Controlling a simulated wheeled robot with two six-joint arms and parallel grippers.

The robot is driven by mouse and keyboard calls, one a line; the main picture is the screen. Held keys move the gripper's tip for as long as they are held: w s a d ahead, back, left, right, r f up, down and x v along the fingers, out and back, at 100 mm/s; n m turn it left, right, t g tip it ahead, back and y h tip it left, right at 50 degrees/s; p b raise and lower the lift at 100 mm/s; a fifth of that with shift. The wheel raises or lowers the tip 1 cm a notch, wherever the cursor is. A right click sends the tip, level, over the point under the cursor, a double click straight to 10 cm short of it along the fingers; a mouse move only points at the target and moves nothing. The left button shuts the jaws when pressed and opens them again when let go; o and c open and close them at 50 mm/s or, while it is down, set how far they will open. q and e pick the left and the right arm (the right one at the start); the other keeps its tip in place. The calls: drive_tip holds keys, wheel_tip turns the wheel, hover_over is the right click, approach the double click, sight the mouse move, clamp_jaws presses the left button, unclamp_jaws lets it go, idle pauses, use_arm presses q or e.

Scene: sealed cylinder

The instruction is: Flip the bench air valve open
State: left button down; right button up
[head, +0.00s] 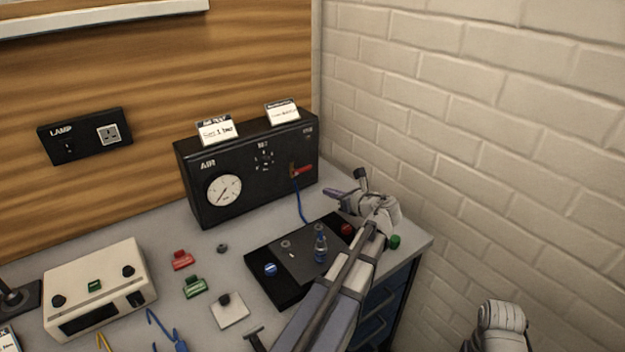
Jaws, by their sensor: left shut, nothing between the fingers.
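The bench air valve, with a red lever (302,169), is on the right part of the black AIR panel (250,190). The lever points to the right, roughly level. A blue hose (301,205) hangs from the valve to the bench. My left gripper (329,192) is shut and empty, just right of and lower than the lever in the picture, apart from it. My left arm reaches across the right end of the bench. The panel's round gauge (223,190) has its needle toward the lower left.
A black tray (262,258) with a small blue-capped bottle (320,248) lies below the panel, partly behind my left arm. A cream box (98,290), red clip (181,260) and green clip (194,287) are at the left. A brick wall (480,130) bounds the right side.

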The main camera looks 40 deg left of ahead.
sight(302, 170)
use_arm(q)
drive_tip(key=shift+r, duration=0.1)
drive_tip(key=b+x, duration=0.3)
drive_tip(key=x, duration=0.6)
drive_tip(key=shift+w+a+f, duration=0.1)
drive_tip(key=shift+a+f, duration=0.15)
drive_tip(key=shift+f, duration=0.1)
wheel_tip(302, 170, up, 3)
drive_tip(key=p, duration=0.2)
drive_tip(key=shift+a+r+p, duration=0.1)
drive_tip(key=shift+a+p, duration=0.05)
drive_tip(key=shift+p, duration=0.25)
drive_tip(key=shift+r+p, duration=0.55)
